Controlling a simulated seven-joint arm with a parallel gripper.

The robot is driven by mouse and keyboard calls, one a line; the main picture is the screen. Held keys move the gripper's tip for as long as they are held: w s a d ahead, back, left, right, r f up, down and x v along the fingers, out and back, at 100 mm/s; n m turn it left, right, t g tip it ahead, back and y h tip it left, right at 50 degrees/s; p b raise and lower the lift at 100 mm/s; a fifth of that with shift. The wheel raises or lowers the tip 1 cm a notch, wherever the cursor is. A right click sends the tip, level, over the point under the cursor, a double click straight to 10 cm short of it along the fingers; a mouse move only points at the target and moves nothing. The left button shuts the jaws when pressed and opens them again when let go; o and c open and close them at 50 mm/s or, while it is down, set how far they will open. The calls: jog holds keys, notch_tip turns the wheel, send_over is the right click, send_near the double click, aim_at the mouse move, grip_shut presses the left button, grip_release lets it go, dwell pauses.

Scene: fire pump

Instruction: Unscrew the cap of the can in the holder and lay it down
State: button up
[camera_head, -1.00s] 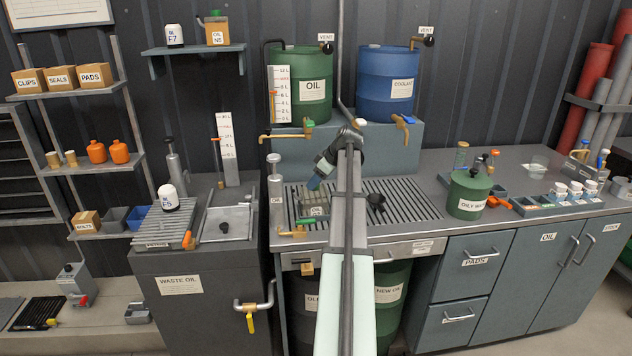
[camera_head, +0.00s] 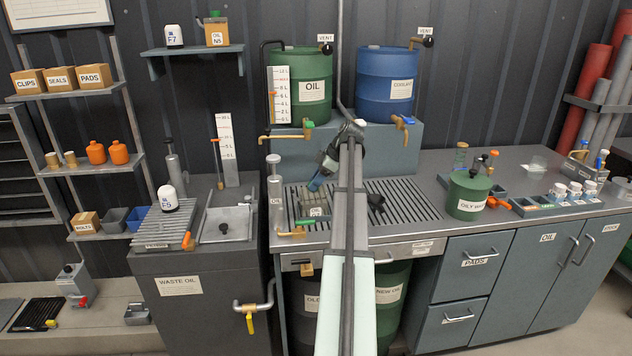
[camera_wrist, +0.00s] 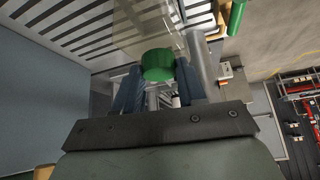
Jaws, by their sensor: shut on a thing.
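In the head view my gripper (camera_head: 315,184) is at the slatted bench top, angled down at a clear can (camera_head: 316,210) with a label. In the wrist view the jaws (camera_wrist: 160,84) are shut on a green cap (camera_wrist: 158,64), one blue-grey finger on each side. The clear can (camera_wrist: 140,28) shows just beyond the cap, in line with it. I cannot tell whether the cap is still threaded on the can. The cap is hidden by the fingers in the head view, and the holder cannot be made out clearly.
A green waste can (camera_head: 469,196) and a parts tray (camera_head: 540,207) are further right. A grey pump cylinder (camera_head: 275,190) stands left. The grate's right part is clear.

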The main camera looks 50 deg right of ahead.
jog(key=shift+w+d+n+g+y, duration=0.1)
jog(key=shift+d+n+g+y, duration=0.1)
jog(key=shift+n, duration=0.3)
jog(key=shift+w+d+n+g+y, duration=0.1)
jog(key=shift+n+g+y, duration=0.1)
jog(key=shift+n, duration=0.3)
jog(key=shift+s+a+n+g+y, duration=0.15)
jog(key=shift+n+g+y, duration=0.4)
jog(key=shift+n, duration=0.75)
jog(key=o, duration=1.5)
jog(key=shift+c, duration=0.2)
jog(key=shift+r, duration=1.55)
